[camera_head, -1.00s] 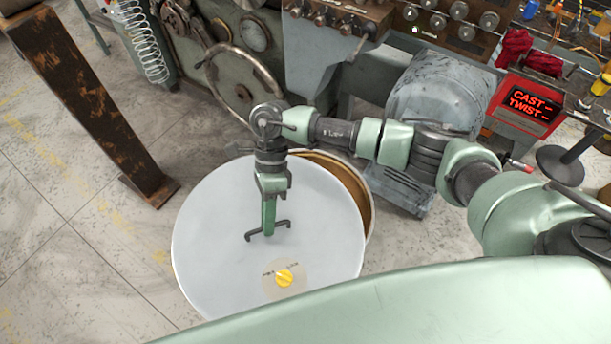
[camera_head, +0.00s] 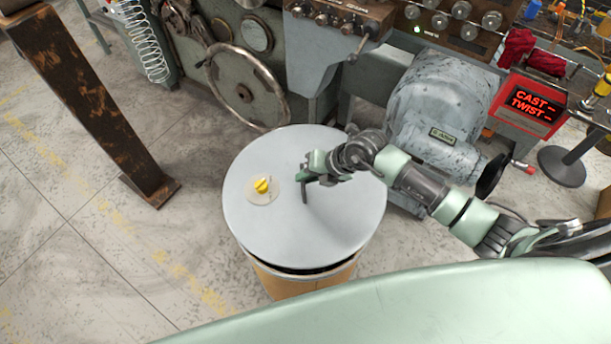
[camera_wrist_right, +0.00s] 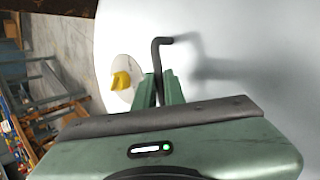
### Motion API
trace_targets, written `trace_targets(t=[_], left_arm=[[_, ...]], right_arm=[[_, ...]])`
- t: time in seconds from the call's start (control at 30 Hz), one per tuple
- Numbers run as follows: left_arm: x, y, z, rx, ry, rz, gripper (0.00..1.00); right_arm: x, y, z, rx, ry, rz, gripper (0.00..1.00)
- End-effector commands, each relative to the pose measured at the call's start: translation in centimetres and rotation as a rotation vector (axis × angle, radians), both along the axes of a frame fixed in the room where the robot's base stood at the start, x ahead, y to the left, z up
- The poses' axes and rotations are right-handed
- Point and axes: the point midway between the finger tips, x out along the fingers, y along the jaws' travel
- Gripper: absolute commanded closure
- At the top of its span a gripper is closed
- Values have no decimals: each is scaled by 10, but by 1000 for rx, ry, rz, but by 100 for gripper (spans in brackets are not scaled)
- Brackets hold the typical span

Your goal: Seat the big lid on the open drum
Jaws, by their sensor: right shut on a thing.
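The big lid (camera_head: 290,225) is a pale grey disc with a yellow knob (camera_head: 262,186) on a round plate and a dark bar handle. It lies over the top of the brown drum (camera_head: 300,285) in the head view. A dark gap shows between lid and drum along the near side, so I cannot tell whether it is fully down. My right gripper (camera_head: 305,178) is shut on the lid's handle (camera_head: 304,192). In the right wrist view the handle (camera_wrist_right: 157,60) rises between the fingers, with the yellow knob (camera_wrist_right: 122,81) beside it. My left gripper is not in view.
A grey machine with a handwheel (camera_head: 245,88) stands just behind the drum. A grey motor housing (camera_head: 440,100) is to the right. A rusty post (camera_head: 95,110) stands at the left. The floor left of the drum is clear.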

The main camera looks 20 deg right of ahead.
Motion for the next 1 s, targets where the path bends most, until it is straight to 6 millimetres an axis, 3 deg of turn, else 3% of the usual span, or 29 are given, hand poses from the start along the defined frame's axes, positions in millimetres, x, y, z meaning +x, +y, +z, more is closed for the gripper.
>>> trace_targets(t=[0.27, 1.0], left_arm=[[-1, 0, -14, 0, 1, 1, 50], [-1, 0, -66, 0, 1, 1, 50]], right_arm=[[2, 1, -12, 3, -6, 0, 100], [1, 1, -74, 4, -3, 1, 100]])
